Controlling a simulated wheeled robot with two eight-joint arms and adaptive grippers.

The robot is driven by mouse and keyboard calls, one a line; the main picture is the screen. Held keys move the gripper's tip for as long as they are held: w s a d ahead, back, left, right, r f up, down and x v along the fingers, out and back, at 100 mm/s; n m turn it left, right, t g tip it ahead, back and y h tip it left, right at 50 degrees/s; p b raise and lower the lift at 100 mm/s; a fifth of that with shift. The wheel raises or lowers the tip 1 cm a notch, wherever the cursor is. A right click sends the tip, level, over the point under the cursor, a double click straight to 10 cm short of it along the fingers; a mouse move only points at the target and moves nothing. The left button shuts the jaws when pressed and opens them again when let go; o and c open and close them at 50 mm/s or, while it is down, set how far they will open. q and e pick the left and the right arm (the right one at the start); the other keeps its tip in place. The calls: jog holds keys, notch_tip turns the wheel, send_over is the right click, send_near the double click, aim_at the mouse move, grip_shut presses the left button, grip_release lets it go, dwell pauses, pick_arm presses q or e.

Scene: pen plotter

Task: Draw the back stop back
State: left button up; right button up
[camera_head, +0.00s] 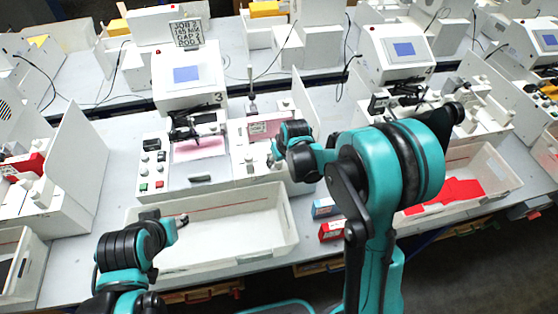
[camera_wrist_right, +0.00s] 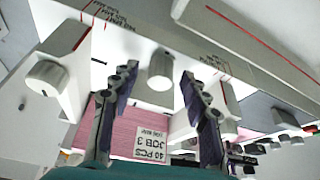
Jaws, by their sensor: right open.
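My right gripper (camera_head: 276,152) is over the right half of the white machine marked 3 (camera_head: 185,72); its wrist hides part of that bed. In the right wrist view the gripper (camera_wrist_right: 160,100) is open, its two dark fingers apart. I cannot tell for sure which white part is the back stop. A pink stack (camera_wrist_right: 125,122) labelled "40 PCS JOB 3" lies behind the fingers. My left gripper (camera_head: 181,220) is over the white tray; its fingers are too small to read.
A long white tray (camera_head: 270,262) stands in front of the machine. A blue box (camera_head: 325,207) and a red box (camera_head: 332,230) sit right of it. A tray with red sheets (camera_head: 492,160) is further right. A white upright panel (camera_head: 304,108) rises beside the right gripper.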

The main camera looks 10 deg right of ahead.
jog(key=v, duration=1.1)
jog(key=shift+s+r, duration=0.3)
jog(key=shift+r, duration=0.05)
jog(key=s+d+f+m+t+b, duration=0.1)
jog(key=s+f+b, duration=0.2)
jog(key=s, duration=0.3)
jog(key=s+d+f+t+b, duration=0.1)
jog(key=s+f+b, duration=0.2)
jog(key=s+b, duration=0.2)
jog(key=s+d+f+m+t+h+b, duration=0.1)
jog(key=s+f+b, duration=0.1)
jog(key=s+b, duration=0.2)
jog(key=s, duration=0.3)
jog(key=shift+s+f+m, duration=0.3)
jog(key=shift+f, duration=0.1)
